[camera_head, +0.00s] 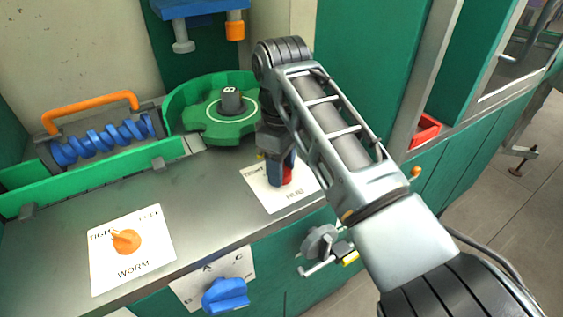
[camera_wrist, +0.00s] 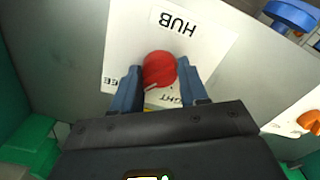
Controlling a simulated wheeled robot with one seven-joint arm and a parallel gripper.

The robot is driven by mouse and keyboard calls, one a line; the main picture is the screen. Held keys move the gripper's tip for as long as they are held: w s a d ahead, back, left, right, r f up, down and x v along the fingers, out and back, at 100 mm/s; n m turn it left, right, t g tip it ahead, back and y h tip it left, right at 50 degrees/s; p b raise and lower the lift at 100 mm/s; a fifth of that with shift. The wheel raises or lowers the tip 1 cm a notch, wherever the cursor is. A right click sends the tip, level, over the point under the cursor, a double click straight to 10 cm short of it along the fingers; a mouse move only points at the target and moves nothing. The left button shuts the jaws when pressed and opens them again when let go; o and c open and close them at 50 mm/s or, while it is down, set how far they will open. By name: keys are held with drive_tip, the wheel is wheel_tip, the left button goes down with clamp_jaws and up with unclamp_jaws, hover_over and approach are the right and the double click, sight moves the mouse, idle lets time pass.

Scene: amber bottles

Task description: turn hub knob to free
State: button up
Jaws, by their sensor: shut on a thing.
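The red hub knob (camera_wrist: 160,68) sits on a white plate (camera_wrist: 118,52) marked HUB, which shows upside down in the wrist view. The letters "EE" show at the plate's left and "GHT" below the knob; the rest of these words is hidden. A pale line shows at the knob's lower left edge, pointing down and left, between the two words. My gripper (camera_wrist: 160,80) is shut on the knob, with one blue finger on each side. In the head view my gripper (camera_head: 281,177) reaches down to the plate (camera_head: 290,200), and only a little red shows beside its fingers.
An orange WORM knob (camera_head: 126,241) stands on its own plate to the left. A blue knob (camera_head: 225,295) is on the front panel. A green wheel (camera_head: 218,125) stands close behind my gripper, and a blue worm (camera_head: 105,140) lies left of it. The grey bench between is clear.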

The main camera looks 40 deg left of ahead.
drive_tip(key=shift+m, duration=0.7)
drive_tip(key=o, duration=1)
drive_tip(key=shift+o, duration=0.2)
drive_tip(key=shift+r, duration=0.1)
wheel_tip(320, 180, up, 7)
drive_tip(key=shift+w+f, duration=0.1)
drive_tip(key=shift+r, duration=0.45)
